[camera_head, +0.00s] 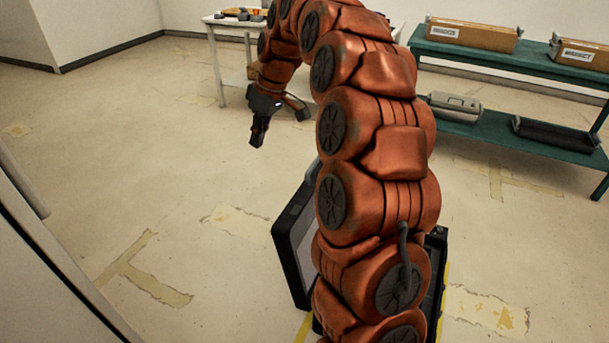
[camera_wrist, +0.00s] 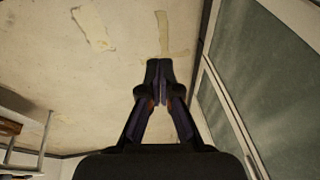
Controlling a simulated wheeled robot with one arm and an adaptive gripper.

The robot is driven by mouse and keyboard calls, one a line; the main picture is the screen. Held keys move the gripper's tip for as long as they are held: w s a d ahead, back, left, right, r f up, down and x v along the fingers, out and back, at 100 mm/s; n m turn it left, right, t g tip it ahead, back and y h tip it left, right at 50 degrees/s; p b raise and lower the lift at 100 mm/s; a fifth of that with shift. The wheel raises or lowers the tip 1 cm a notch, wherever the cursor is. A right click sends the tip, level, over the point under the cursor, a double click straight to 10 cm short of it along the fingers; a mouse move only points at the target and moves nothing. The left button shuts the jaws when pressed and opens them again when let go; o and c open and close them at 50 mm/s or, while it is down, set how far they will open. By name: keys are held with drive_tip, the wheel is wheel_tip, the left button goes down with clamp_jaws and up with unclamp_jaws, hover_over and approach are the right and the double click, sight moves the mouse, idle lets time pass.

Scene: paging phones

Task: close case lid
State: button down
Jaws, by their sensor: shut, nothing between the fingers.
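The case stands on the floor, largely hidden behind my orange arm in the head view. Its raised lid (camera_head: 291,240), black-rimmed with a pale inner face, tilts up to the left of the arm. A strip of the black case body (camera_head: 436,275) shows right of the arm. My gripper (camera_head: 257,140) hangs in the air above and to the left of the lid, apart from it, pointing down. In the wrist view my gripper (camera_wrist: 159,68) has its fingertips together with nothing between them. The case is not in the wrist view.
A white table (camera_head: 228,27) with small items stands at the back. A green shelf (camera_head: 490,58) at the right holds labelled boxes (camera_head: 474,35) and a grey case (camera_head: 455,106). A pale cabinet or door edge is at the left. The floor left of the lid is clear, with worn tape.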

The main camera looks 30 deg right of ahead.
drive_tip(key=w+d+f+t+h+b, duration=0.1)
drive_tip(key=w+d+f+b, duration=0.4)
drive_tip(key=d, duration=0.4)
drive_tip(key=w+d+f+t+b, duration=0.15)
drive_tip(key=w+d+f, duration=0.25)
drive_tip(key=d+f, duration=0.5)
drive_tip(key=shift+n+g, duration=0.35)
drive_tip(key=shift+n, duration=0.05)
drive_tip(key=shift+s+d+f+b, duration=0.15)
drive_tip(key=shift+f+b, duration=0.3)
drive_tip(key=shift+f, duration=0.9)
drive_tip(key=shift+s+d+f+b, duration=0.15)
drive_tip(key=shift+f+b, duration=0.35)
drive_tip(key=shift+f, duration=0.8)
drive_tip(key=shift+d+f+b, duration=0.25)
drive_tip(key=shift+f+b, duration=0.2)
drive_tip(key=shift+f, duration=0.9)
drive_tip(key=shift+s+d, duration=0.1)
drive_tip(key=shift+s, duration=0.05)
